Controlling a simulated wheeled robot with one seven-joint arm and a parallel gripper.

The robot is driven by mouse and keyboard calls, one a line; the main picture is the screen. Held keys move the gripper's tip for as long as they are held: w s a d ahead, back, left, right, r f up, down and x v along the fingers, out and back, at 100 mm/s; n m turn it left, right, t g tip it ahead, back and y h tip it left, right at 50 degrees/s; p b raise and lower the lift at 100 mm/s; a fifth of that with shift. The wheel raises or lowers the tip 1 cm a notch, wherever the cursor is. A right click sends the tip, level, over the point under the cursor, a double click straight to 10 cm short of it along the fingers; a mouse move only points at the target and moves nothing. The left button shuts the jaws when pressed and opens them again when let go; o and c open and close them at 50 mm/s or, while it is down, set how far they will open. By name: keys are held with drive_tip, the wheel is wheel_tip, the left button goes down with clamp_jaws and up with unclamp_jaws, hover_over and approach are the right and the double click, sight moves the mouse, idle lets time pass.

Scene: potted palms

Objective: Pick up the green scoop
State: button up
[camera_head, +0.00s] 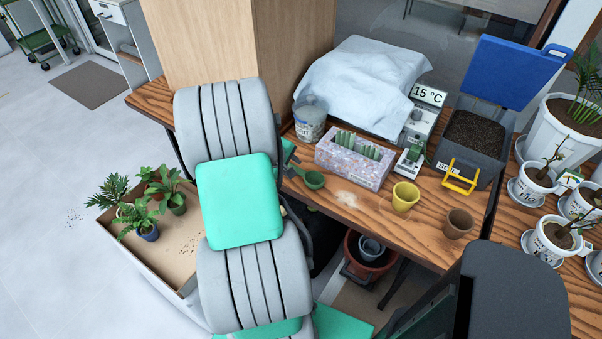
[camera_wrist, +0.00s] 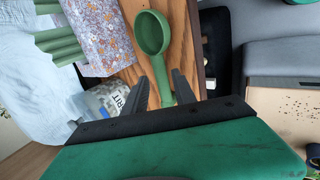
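The green scoop (camera_head: 314,180) lies on the wooden table near its front edge, partly hidden by my arm in the head view. In the wrist view the green scoop (camera_wrist: 152,34) has its round bowl at the top and its handle pointing down toward my gripper (camera_wrist: 161,82). The two dark fingers are apart, one on each side of the handle in the picture, with gaps visible. I cannot tell whether they are at the handle's height. My gripper is mostly hidden behind my arm in the head view.
A speckled planter (camera_head: 352,164) stands beside the scoop, with a labelled jar (camera_head: 309,118) behind. Yellow (camera_head: 405,196) and brown (camera_head: 458,223) pots stand to the right. A cardboard-coloured tray (camera_head: 176,262) with potted plants is at left. Bare wood lies around the scoop.

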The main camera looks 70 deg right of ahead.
sight(297, 170)
drive_tip(key=x, duration=0.4)
drive_tip(key=shift+d+f, duration=0.2)
drive_tip(key=shift+f, duration=0.05)
clamp_jaws()
